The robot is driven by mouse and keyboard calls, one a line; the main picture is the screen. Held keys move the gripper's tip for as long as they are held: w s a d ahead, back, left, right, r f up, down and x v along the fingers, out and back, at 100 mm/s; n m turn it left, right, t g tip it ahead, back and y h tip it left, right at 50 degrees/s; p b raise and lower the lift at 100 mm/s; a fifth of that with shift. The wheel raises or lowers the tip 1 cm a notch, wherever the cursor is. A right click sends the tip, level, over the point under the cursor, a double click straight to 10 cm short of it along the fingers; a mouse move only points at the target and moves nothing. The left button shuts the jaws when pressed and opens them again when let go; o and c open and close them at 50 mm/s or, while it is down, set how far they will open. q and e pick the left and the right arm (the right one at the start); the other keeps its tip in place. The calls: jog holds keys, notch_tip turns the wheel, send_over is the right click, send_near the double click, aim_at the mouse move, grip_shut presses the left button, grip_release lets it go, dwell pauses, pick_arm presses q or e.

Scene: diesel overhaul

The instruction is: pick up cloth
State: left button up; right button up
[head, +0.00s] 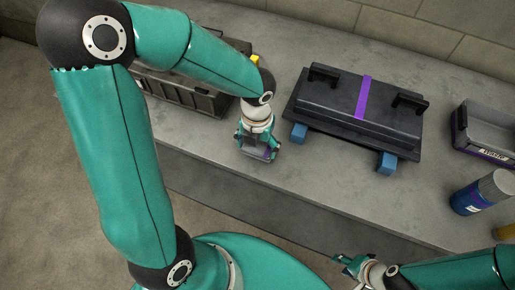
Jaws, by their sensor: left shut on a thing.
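My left gripper (259,151) is over the grey bench, left of the middle of the head view, pointing down. It is shut on a small grey-mauve thing that looks like the cloth (257,153). Most of the cloth is hidden by the fingers, and I cannot tell whether it touches the bench top. My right gripper (346,263) is low in the view, in front of the bench edge and apart from the cloth. Its fingers are too small to tell whether they are open.
A black cover with a purple stripe (363,98) rests on blue blocks (387,162) right of my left gripper. A dark case (190,93) stands behind my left arm. A labelled bin (487,151) and a blue can (468,200) stand at right. The bench (310,180) front is clear.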

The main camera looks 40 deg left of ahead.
aim_at(257, 148)
pick_arm(q)
notch_tip(257, 148, up, 17)
jog(key=p, duration=0.1)
